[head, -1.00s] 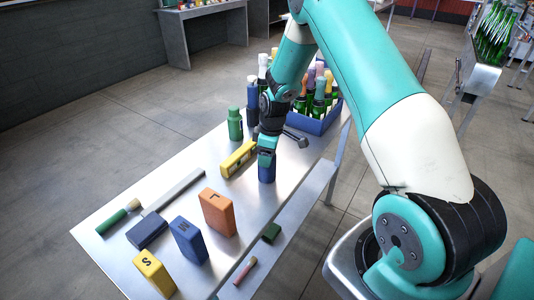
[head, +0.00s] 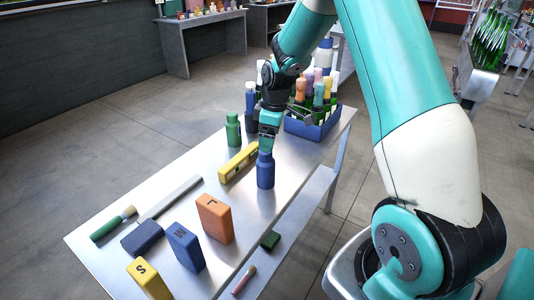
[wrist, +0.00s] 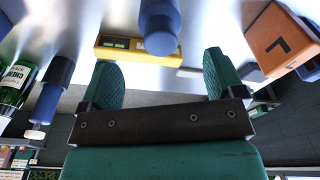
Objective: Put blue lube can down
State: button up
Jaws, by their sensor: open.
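The blue lube can (head: 265,172) stands upright on the metal table, near its right edge. My gripper (head: 268,138) is just above the can's top in the head view. In the wrist view, my gripper (wrist: 163,82) has its two green fingers wide apart with nothing between them. The blue can (wrist: 160,28) shows there beyond the fingertips, clear of both fingers.
A yellow level (head: 238,163) lies just left of the can, and a green bottle (head: 233,130) stands behind it. A blue crate of bottles (head: 318,130) is at the far end. Orange (head: 215,218), blue (head: 186,247) and yellow (head: 149,279) blocks stand in front.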

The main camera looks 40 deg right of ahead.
jog(key=r, duration=0.3)
jog(key=shift+s+a+r, duration=0.15)
jog(key=shift+s, duration=0.05)
jog(key=s+a+r+y, duration=0.1)
jog(key=s+a+r, duration=0.45)
jog(key=a, duration=0.25)
jog(key=s+a+r+y, duration=0.1)
jog(key=s+a+r, duration=0.4)
jog(key=a, duration=0.4)
jog(key=s+a+r, duration=0.1)
jog(key=s+a, duration=0.3)
jog(key=s, duration=0.4)
jog(key=s+a+m+g+y, duration=0.1)
jog(key=s+a, duration=0.2)
jog(key=s, duration=0.5)
jog(key=shift+s+a+r+m, duration=0.3)
jog(key=shift+s+a+r, duration=0.05)
jog(key=shift+s, duration=0.05)
